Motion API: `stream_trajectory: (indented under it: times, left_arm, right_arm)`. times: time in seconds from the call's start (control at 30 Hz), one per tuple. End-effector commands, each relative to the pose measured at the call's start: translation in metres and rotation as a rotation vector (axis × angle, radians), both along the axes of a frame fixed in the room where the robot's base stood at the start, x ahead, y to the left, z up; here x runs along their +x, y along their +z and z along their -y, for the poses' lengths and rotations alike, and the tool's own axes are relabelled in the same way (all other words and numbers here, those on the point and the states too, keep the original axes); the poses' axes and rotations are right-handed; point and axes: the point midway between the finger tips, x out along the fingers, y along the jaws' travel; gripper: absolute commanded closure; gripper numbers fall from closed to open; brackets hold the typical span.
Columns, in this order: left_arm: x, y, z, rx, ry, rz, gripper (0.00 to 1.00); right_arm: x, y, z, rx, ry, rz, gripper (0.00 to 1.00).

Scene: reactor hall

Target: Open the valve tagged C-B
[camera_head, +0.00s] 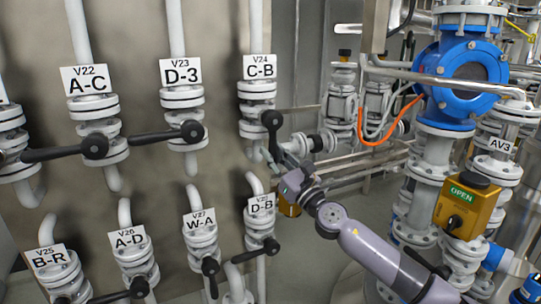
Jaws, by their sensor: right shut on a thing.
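The valve tagged C-B (257,90) is the rightmost of the upper row on the wall panel, with its white tag (260,67) reading V24 C-B. Its black lever (272,121) has a round hub at the valve's right side and points downward from there. My right gripper (277,163) comes in from the lower right and is shut on the lower part of this lever. The gripped end is partly hidden by the fingers. My left gripper is not in view.
Valve A-C (97,130) and valve D-3 (185,130) stand to the left, their levers pointing left. Blue-and-white piping (437,155) and a yellow OPEN box (462,208) stand at right.

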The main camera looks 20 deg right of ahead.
Motion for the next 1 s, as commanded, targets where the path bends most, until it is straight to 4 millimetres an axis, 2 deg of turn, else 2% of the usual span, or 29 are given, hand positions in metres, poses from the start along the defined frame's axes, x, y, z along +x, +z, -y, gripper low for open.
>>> stream_trajectory:
  times: [0.03, 0.27, 0.3, 0.6, 1.0]
  left_arm:
    - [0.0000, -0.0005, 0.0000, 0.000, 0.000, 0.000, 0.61]
    - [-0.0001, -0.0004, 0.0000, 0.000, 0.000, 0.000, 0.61]
    - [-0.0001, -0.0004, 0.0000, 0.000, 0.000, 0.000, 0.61]
    - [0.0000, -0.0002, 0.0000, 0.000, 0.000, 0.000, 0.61]
    - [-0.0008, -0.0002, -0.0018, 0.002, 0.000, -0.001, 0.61]
  right_arm:
    - [0.0004, -0.0054, -0.0005, -0.007, 0.000, -0.008, 1.00]
    - [0.0003, -0.0051, -0.0007, -0.006, 0.000, -0.008, 1.00]
    - [0.0004, -0.0051, -0.0007, -0.006, 0.000, -0.007, 0.81]
    - [0.0001, -0.0018, -0.0005, -0.001, 0.001, -0.003, 0.61]
    - [-0.0053, -0.0039, 0.0014, 0.001, -0.001, -0.002, 0.61]
